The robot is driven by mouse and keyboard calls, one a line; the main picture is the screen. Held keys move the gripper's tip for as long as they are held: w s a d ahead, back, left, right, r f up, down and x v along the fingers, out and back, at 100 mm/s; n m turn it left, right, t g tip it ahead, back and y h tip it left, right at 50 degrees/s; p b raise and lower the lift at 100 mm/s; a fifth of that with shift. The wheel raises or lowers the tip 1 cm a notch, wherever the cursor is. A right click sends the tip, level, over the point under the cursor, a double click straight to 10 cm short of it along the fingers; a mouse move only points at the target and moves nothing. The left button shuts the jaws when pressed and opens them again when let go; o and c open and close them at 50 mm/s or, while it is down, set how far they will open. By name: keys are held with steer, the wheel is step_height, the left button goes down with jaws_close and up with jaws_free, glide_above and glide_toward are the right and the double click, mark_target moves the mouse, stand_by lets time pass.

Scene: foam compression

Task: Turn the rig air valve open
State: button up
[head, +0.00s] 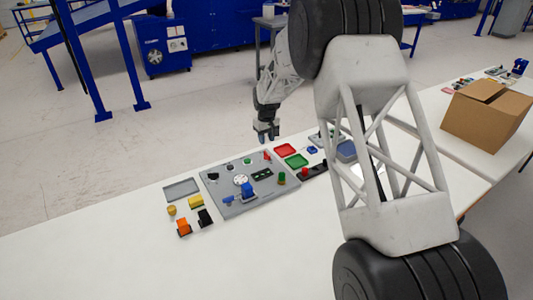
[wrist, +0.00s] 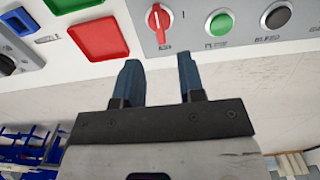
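The grey rig panel (head: 222,181) lies on the white table, with a blue valve-like fitting (head: 248,189) near its front edge. I cannot tell for sure that this fitting is the air valve. A red rotary knob on a white round plate (wrist: 157,18) shows on the panel in the wrist view, its pointer roughly in line with my fingers. My gripper (head: 266,133) hangs above the panel's back edge, near the red knob. In the wrist view my gripper (wrist: 159,75) is open and empty, its fingertips apart from the knob. The blue fitting is outside the wrist view.
A green button (wrist: 220,24) and a black button (wrist: 277,15) sit beside the red knob. A red tray (head: 285,150) and green tray (head: 296,160) lie right of the panel.

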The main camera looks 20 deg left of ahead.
mark_target(267, 153)
stand_by(0.3)
steer(key=shift+f, duration=3.85)
steer(key=shift+c, duration=0.4)
jaws_close()
